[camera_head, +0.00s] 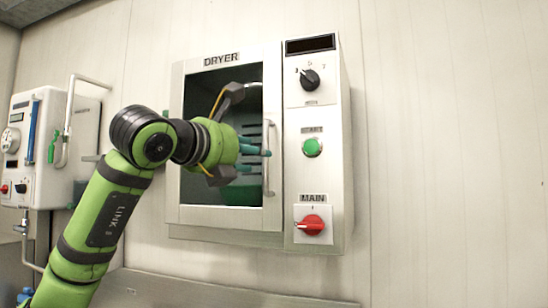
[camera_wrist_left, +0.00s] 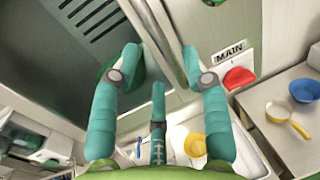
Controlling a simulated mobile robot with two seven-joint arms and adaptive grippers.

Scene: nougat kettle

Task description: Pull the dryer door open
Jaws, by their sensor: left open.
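The dryer door (camera_head: 225,218) has a silver frame around a dark window and looks shut. Its vertical bar handle (camera_head: 267,182) runs along the door's right side. My left gripper (camera_head: 262,152) is in front of the door, with its teal fingertips at about the handle's mid-height. In the left wrist view the fingers (camera_wrist_left: 160,55) are spread, and a silver upright strip passes between them. I cannot tell whether that strip is the handle or the frame, or whether a finger touches it. My right gripper is out of view.
Right of the door, the control panel carries a dial (camera_head: 309,80), a green start button (camera_head: 312,147) and a red main switch (camera_head: 312,225). A white wall unit (camera_head: 60,140) with pipes is at left.

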